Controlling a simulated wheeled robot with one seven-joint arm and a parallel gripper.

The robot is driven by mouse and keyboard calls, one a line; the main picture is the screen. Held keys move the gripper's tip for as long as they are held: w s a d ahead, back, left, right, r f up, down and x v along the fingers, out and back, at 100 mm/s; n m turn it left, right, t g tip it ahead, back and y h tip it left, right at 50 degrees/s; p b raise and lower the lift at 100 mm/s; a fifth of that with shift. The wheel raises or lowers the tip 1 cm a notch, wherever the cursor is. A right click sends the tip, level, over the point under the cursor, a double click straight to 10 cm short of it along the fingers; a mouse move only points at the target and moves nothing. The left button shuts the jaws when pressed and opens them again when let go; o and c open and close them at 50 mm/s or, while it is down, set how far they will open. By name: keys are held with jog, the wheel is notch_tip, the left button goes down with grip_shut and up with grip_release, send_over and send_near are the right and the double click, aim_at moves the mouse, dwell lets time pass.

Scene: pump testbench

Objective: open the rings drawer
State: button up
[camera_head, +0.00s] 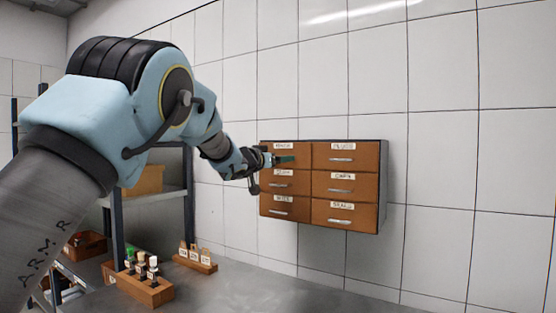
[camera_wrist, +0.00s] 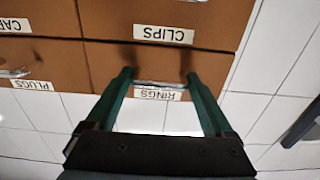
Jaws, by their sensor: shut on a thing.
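The rings drawer (camera_head: 303,153) is the top left brown drawer of a wall cabinet in the head view. In the wrist view, which is upside down, its front (camera_wrist: 155,59) and its RINGS label (camera_wrist: 158,95) show between my fingers. My gripper (camera_head: 284,160) is at this drawer's front. Its two green fingers (camera_wrist: 157,76) are shut on the ends of the drawer's silvery handle (camera_wrist: 158,84). The drawer front looks flush with its neighbours. The gripper hides part of the front in the head view.
The plugs drawer (camera_head: 345,151) is to the right and the clips drawer (camera_wrist: 165,15) is below; all other drawers look shut. A grey table (camera_head: 240,290) below holds wooden blocks with small items (camera_head: 145,285). A shelf (camera_head: 170,192) stands at left.

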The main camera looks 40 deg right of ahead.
jog(key=shift+s+d, duration=0.1)
jog(key=shift+s, duration=0.1)
grip_shut()
jog(key=b+v, duration=0.4)
jog(key=v, duration=0.7)
jog(key=o, duration=0.7)
grip_release()
